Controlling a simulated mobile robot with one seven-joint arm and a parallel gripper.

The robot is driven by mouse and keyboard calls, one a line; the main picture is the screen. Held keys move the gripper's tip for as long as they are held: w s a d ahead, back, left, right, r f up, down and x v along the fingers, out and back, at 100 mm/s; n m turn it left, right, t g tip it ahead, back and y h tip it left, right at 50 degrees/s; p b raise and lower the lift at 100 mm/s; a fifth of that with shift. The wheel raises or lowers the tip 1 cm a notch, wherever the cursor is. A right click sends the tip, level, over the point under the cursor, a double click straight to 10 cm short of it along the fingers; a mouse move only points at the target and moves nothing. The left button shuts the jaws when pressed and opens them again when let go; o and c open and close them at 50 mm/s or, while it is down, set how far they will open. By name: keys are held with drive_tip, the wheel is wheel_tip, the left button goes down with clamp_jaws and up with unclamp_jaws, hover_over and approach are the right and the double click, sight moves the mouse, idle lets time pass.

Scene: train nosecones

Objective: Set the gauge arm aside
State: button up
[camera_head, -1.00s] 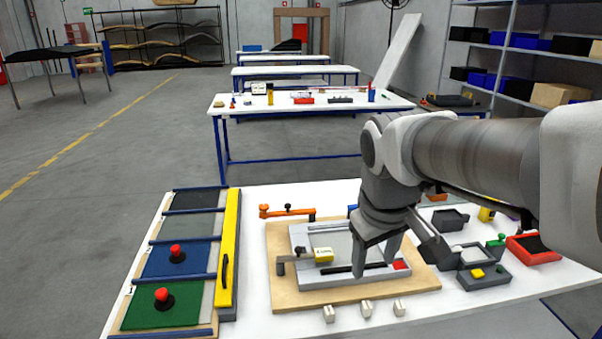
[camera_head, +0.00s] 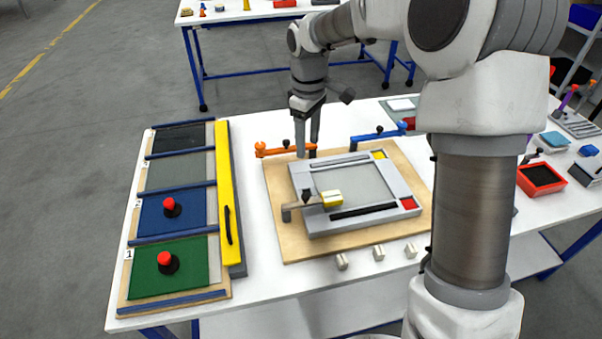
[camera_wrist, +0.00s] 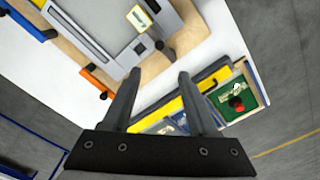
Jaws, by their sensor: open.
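A grey frame (camera_head: 310,217) lies on a wooden board. A grey arm (camera_head: 303,206) with a black knob and a yellow block (camera_head: 332,200) reaches over its left edge; the yellow block (camera_wrist: 140,18) also shows in the wrist view. An orange arm (camera_head: 272,151) sits at the board's back left, and a blue arm (camera_head: 378,135) at its back right. Which one is the gauge arm is not marked. My gripper (camera_head: 308,150) is open and empty by the orange arm's right end. In the wrist view, the orange arm (camera_wrist: 97,82) lies outside my fingers (camera_wrist: 158,76), to their left.
A rack with blue and green panels (camera_head: 188,248) and a yellow bar (camera_head: 225,180) stands left of the board (camera_head: 283,243). Several pale small blocks (camera_head: 379,254) lie in front. A red tray (camera_head: 540,179) is at the right. White tabletop shows between rack and board.

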drive_tip(key=p, duration=0.1)
approach(305, 195)
wheel_tip(305, 195, down, 8)
drive_tip(key=shift+d+f, duration=0.1)
drive_tip(key=shift+f, duration=0.15)
clamp_jaws()
idle(0.5)
idle(1.0)
